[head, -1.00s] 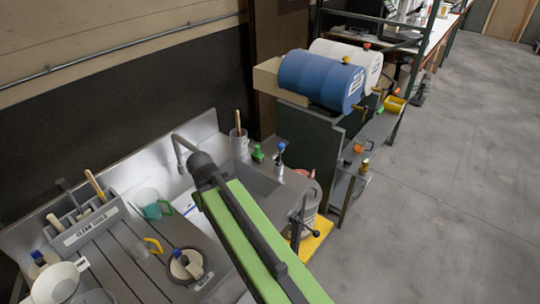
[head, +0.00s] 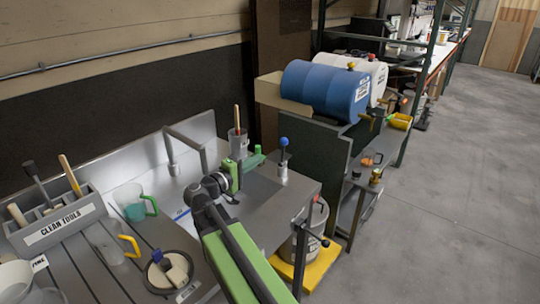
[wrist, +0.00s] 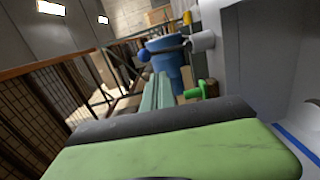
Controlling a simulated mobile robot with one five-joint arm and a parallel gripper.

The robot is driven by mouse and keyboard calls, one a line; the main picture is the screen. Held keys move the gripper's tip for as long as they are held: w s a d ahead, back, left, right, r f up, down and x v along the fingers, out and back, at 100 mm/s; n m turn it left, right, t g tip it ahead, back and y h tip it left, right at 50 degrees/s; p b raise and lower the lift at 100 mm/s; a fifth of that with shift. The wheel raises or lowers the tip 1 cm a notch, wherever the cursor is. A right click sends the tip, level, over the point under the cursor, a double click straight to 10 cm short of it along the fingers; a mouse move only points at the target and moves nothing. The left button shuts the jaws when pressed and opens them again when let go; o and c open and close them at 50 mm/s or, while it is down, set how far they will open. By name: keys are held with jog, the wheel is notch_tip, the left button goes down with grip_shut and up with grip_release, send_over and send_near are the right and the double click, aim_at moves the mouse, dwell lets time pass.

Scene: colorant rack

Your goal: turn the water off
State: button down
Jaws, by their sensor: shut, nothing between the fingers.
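The grey spout (head: 184,148) arches over the metal sink (head: 205,155); I cannot tell whether water runs from it. Right of it on the sink deck stands a small fixture with a blue ball knob (head: 284,142). A green-handled fitting (head: 258,150) stands just left of that fixture. My gripper (head: 258,158) is shut and empty, low over the deck beside the green fitting, tips toward the blue-knobbed fixture. In the wrist view my closed fingers (wrist: 158,80) point at the blue knob (wrist: 143,54), with the green fitting (wrist: 203,90) to their right. Contact cannot be told.
A clean tools rack (head: 60,222), jugs and a round dish (head: 168,272) fill the left counter. Blue and white drums (head: 325,90) lie beyond the sink. A bucket (head: 300,240) stands below. The floor at right is clear.

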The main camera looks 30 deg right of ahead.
jog(key=x, duration=0.9)
jog(key=shift+d, duration=0.4)
